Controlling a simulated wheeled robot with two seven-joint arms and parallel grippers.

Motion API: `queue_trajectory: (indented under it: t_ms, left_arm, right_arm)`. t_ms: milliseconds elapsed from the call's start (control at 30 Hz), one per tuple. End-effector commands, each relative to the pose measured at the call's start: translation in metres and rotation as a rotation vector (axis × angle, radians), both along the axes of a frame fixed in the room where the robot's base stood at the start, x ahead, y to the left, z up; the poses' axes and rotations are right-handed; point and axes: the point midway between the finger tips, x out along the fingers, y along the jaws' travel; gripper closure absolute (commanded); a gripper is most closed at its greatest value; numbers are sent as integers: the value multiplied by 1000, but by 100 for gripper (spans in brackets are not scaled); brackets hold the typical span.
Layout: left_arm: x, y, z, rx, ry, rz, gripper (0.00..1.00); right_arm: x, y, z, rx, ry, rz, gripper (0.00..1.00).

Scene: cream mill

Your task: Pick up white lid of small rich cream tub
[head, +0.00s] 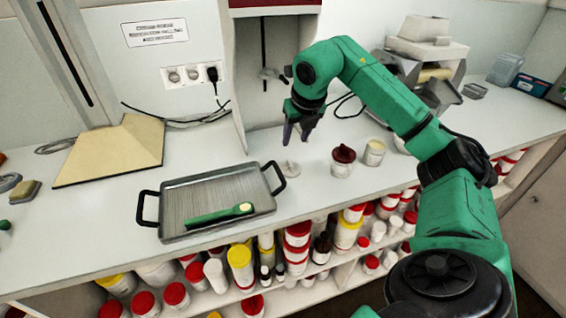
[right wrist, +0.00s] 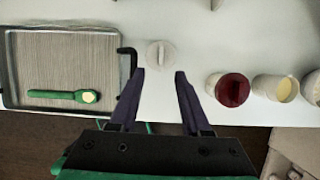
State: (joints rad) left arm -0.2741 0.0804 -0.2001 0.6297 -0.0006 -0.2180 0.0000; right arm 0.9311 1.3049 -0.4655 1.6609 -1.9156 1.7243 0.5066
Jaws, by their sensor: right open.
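The white lid (head: 290,168) lies flat on the counter, between the metal tray and the red-lidded tub. It has a raised grip across its top and also shows in the right wrist view (right wrist: 160,55). My right gripper (head: 298,138) is open and empty, pointing down above the lid. In the right wrist view the lid is just beyond the gap between the fingertips (right wrist: 159,75), apart from them. An open tub with pale cream (head: 374,153) stands farther right; I cannot tell whether it is the small rich cream tub. My left gripper is out of view.
A tub with a dark red lid (head: 342,162) stands right of the lid. A metal tray (head: 172,206) with black handles, holding a green spatula (head: 220,214), lies left. Shelves below the counter hold several jars.

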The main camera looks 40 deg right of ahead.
Motion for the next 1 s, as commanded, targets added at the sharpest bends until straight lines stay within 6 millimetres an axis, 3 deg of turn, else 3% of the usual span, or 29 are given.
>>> queue_trajectory:
  t_ms: [100,233,367,533,800,833,933,1000]
  left_arm:
    - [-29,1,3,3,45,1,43]
    - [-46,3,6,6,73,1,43]
    - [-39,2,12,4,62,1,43]
    - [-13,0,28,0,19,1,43]
    - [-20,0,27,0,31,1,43]
    - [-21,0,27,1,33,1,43]
    - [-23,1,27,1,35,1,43]
    - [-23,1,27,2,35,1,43]
  right_arm:
    - [11,-4,-30,2,7,0,52]
    - [21,-7,-54,2,4,1,52]
    - [25,-9,-68,2,4,2,52]
    - [35,-14,-99,4,2,2,52]
    - [39,-15,-112,2,-1,3,52]
    - [39,-15,-112,2,-1,3,56]
    - [39,-16,-112,2,-1,3,95]
    - [39,-15,-112,2,-1,3,100]
